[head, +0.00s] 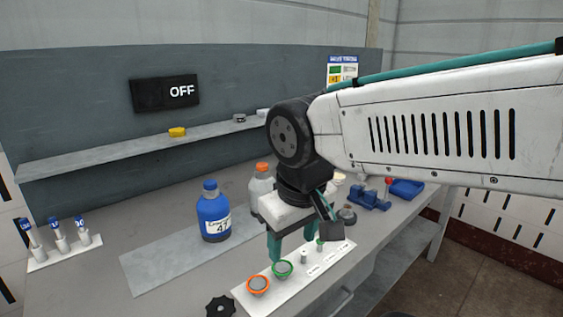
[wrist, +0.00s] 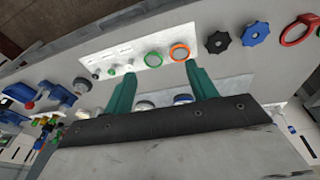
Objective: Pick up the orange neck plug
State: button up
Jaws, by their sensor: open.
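The orange neck plug (head: 259,285), an orange ring with a grey centre, sits at the near left end of a white labelled plate (head: 244,298) on the bench. It also shows in the wrist view (wrist: 180,52), near the tip of the right finger. A green-ringed plug (head: 282,269) sits beside it on the plate and also shows in the wrist view (wrist: 152,57). My gripper (head: 291,247) has teal fingers spread apart with nothing between them. It is over the plate, above and behind the plugs in the head view. It also shows in the wrist view (wrist: 159,73).
A blue bottle (head: 213,213) stands left of my gripper. An orange-capped bottle (head: 261,185) stands behind it, partly hidden. A black knob (head: 220,306) lies left of the plate. Blue fixtures (head: 371,197) stand at right. A shelf (head: 110,152) runs along the back.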

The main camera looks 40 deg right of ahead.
jog(key=w+d+r+m+t+h, duration=0.25)
jog(key=w+d+t+h, duration=0.2)
jog(key=w+d, duration=0.95)
jog(key=n+t+y, duration=0.4)
jog(key=t, duration=0.2)
send_near(263, 164)
jog(key=w+d+r, duration=0.2)
jog(key=w+d, duration=0.1)
jog(key=d, duration=0.1)
jog(key=w+a+f+y, duration=0.1)
jog(key=w+f, duration=0.1)
jog(key=w+a+f+n+y, duration=0.1)
jog(key=w+f+y, duration=0.1)
jog(key=w+a+f+n+y, duration=0.1)
jog(key=w+f+y, duration=0.1)
jog(key=shift+w+a+f+n+y, duration=0.15)
jog(key=shift+w+f+n+y, duration=0.1)
jog(key=shift+w, duration=0.1)
jog(key=c, duration=1.1)
